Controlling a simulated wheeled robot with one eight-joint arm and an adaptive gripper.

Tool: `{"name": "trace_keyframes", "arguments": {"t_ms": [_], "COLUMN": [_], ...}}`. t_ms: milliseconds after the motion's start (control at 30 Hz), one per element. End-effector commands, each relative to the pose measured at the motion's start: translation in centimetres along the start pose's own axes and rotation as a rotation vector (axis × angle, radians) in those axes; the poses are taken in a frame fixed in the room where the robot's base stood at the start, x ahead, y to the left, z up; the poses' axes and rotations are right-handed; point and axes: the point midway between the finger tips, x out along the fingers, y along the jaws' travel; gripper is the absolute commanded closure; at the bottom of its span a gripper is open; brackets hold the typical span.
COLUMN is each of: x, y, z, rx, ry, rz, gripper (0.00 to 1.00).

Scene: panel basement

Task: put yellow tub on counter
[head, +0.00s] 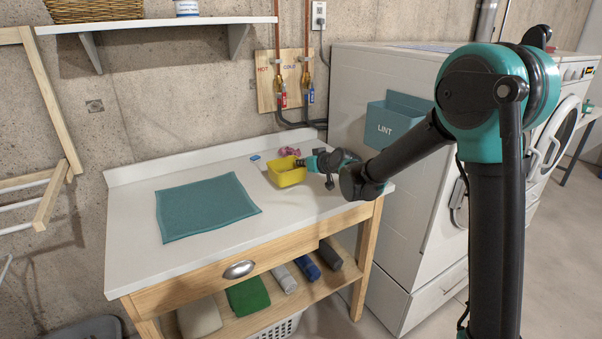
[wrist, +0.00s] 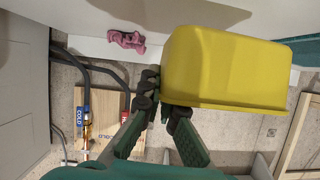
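The yellow tub (head: 287,173) is at the back right part of the white counter (head: 135,230), right of the teal mat. My gripper (head: 301,162) reaches in from the right at the tub's upper rim. In the wrist view, the tub (wrist: 225,70) fills the upper right, and my fingers (wrist: 165,98) are closed together at its rim corner, one on each side of the wall. I cannot tell whether the tub's base touches the counter or hangs slightly above it.
A teal mat (head: 205,207) lies flat on the counter. A pink object (head: 290,151) and a small blue item (head: 255,157) lie behind the tub. Pipes with valves (head: 305,95) run down the wall. A washer with a LINT bin (head: 395,120) stands right. The counter's left front is clear.

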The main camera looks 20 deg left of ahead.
Motion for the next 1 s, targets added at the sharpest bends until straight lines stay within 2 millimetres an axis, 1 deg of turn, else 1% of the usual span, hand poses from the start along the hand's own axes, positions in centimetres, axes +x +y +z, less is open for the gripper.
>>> {"name": "trace_keyframes", "arguments": {"t_ms": [133,333,667,867,900,1000], "x": [0.5,1.4,1.5,1.5,1.5,1.5], "y": [0.1,0.3,0.3,0.3,0.3,0.3], "z": [1.1,3.4,3.7,3.7,3.7,3.7], "rx": [0.0,0.0,0.0,0.0,0.0,0.0], "ry": [0.0,0.0,0.0,0.0,0.0,0.0], "rz": [0.0,0.0,0.0,0.0,0.0,0.0], "gripper": [1.0,1.0,1.0,0.76,0.74,0.74]}}
